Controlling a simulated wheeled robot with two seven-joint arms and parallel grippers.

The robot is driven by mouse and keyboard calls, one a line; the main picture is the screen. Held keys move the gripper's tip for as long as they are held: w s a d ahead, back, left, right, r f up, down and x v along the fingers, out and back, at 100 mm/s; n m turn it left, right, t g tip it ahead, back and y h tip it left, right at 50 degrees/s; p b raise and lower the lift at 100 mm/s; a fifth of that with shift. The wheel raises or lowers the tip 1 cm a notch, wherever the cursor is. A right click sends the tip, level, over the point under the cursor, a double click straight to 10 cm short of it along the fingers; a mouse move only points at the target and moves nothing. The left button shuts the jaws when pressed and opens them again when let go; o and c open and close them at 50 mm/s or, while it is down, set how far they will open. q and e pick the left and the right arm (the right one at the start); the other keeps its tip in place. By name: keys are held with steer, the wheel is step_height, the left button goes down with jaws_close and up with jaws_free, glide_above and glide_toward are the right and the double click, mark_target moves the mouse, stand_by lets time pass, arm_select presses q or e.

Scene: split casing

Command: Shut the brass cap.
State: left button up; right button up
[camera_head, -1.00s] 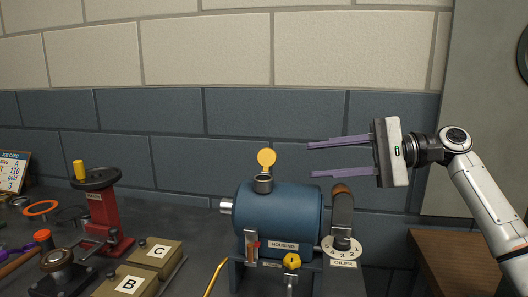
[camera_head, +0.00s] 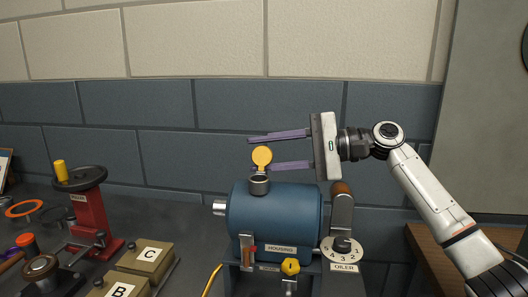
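The brass cap (camera_head: 262,156) stands raised, hinged up above a short dark cup (camera_head: 259,184) on top of the blue housing (camera_head: 275,212). My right gripper (camera_head: 264,151) reaches in from the right with its two purple fingers spread apart, one above the other. In the picture the fingertips lie at the cap's height, the upper one above it and the lower one close to its lower part. I cannot tell whether a finger touches the cap. Nothing shows between the fingers except the cap overlapping in view. My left gripper does not show.
A dial marked with numbers (camera_head: 342,250) and a brown-topped oiler lever (camera_head: 341,190) stand right of the housing. A red press (camera_head: 88,210) and boxes marked C (camera_head: 148,257) and B (camera_head: 120,289) stand at left.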

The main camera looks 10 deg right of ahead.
jaws_close()
steer(key=shift+a, duration=0.1)
